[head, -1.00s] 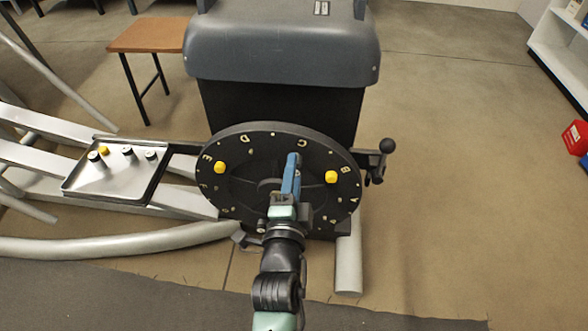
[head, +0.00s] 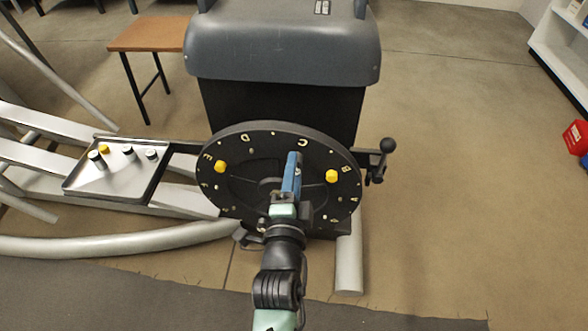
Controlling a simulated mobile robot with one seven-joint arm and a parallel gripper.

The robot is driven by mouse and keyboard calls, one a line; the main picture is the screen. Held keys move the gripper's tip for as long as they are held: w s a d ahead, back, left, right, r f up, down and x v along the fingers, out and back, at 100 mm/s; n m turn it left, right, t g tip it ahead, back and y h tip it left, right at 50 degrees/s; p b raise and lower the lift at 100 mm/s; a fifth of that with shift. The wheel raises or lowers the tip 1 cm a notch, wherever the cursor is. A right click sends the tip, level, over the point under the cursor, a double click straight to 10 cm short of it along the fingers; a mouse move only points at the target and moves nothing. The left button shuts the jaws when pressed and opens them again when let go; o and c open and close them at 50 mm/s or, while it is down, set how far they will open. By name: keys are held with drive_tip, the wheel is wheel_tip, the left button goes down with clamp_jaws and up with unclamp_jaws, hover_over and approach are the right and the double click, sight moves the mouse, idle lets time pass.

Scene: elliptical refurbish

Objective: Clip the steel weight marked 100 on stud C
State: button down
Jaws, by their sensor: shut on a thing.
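A large dark disc (head: 245,185) stands upright with pale letters round its face. The letter C (head: 303,142) is near its top, right of centre. My gripper (head: 294,157) is in front of the upper disc, its blue fingers just below the C. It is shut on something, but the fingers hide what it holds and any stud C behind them. Yellow weights sit on the disc near E (head: 220,166) and near B (head: 331,176). No mark 100 is readable. I cannot tell whether the held thing touches the disc.
A metal tray (head: 112,182) left of the disc holds several small weights, one yellow (head: 103,149). A black knobbed handle (head: 386,147) stands at the disc's right. A grey machine housing (head: 285,50) is behind.

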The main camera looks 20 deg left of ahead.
drive_tip(key=shift+w+a, duration=0.1)
drive_tip(key=shift+w, duration=0.35)
idle(0.4)
drive_tip(key=c, duration=0.5)
unclamp_jaws()
drive_tip(key=p+v, duration=0.3)
drive_tip(key=v, duration=1)
drive_tip(key=shift+r, duration=0.1)
